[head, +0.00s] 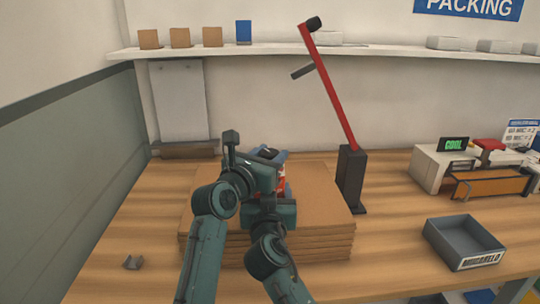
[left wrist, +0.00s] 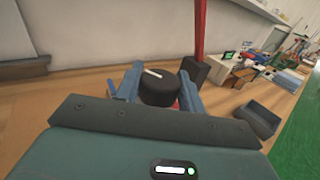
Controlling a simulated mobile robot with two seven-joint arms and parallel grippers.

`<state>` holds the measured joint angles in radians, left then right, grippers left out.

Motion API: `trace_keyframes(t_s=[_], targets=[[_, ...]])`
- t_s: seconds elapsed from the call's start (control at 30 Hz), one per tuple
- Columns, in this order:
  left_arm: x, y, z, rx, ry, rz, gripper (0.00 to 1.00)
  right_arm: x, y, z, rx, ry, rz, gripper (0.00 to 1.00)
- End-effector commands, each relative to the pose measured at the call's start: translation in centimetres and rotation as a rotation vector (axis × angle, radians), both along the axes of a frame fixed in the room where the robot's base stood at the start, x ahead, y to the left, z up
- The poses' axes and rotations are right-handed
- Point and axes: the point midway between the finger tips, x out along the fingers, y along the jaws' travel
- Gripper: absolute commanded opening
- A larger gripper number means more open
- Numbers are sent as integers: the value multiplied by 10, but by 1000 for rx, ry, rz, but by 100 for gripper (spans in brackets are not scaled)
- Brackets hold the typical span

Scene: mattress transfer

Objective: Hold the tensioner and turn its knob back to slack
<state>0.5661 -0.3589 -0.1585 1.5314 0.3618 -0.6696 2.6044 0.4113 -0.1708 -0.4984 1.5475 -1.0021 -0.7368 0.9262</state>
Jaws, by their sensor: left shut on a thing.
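The tensioner's round black knob (left wrist: 158,90) with a white mark on top sits between the two blue fingers of my left gripper (left wrist: 160,88) in the left wrist view. My left gripper is shut on it. A little red of the tensioner (left wrist: 177,104) shows beneath the knob. In the head view the left gripper (head: 274,157) is above the cardboard stack, and a small red part of the tensioner (head: 281,183) shows behind my arms. My right gripper (head: 274,204) is close below the left one at the tensioner. Its fingers are mostly hidden.
A stack of flat cardboard (head: 320,222) lies on the wooden bench beneath my arms. A black stand (head: 352,180) with a tilted red lever (head: 332,90) rises behind it to the right. A grey tray (head: 463,241) is at right.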

Motion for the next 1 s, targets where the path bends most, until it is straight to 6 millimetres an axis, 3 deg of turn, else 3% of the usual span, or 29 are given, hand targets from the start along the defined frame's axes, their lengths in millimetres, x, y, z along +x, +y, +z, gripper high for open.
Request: trace_keyframes(t_s=[0.3,0.33,0.57,1.0], targets=[[0,0,-1,2,2,3,16,0,1,4,-3,-9,3,15],[0,0,-1,2,2,3,41,0,1,4,-3,-9,3,15],[0,0,0,1,2,2,60,0,1,4,-2,-8,2,15],[1,0,0,6,-4,-43,60,0,0,4,-1,-8,1,15]])
